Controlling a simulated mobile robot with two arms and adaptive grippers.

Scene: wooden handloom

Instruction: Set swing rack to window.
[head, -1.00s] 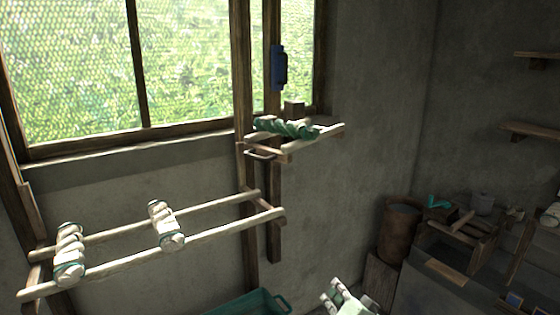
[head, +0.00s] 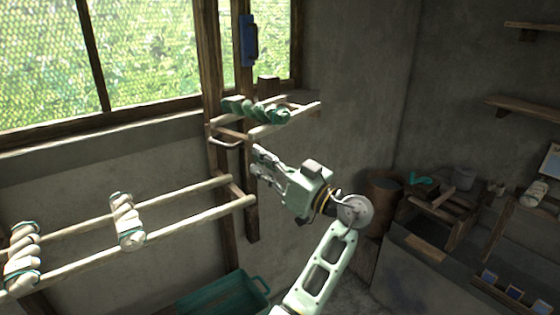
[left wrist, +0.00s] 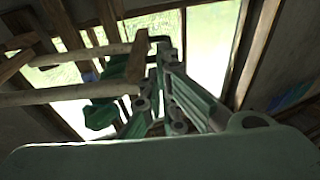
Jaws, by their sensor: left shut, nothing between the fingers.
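The swing rack (head: 300,113) is a small wooden frame of pale bars hinged on a post beside the window. A green twisted skein (head: 255,109) hangs over it, and a pale handle (head: 228,143) is on its near left end. It juts rightward along the wall. My left gripper (head: 256,161) is shut and empty, just below and right of the handle, apart from it as far as I can tell. In the left wrist view, rack bars (left wrist: 60,96) and the green skein (left wrist: 100,112) show at left beside the fingers (left wrist: 163,62). My right gripper is out of view.
A longer lower rack (head: 185,223) with cream skeins runs along the wall at left. A green crate (head: 222,300) stands on the floor below. A blue object (head: 248,42) hangs on the post. A bin (head: 384,190) and bench stand at right.

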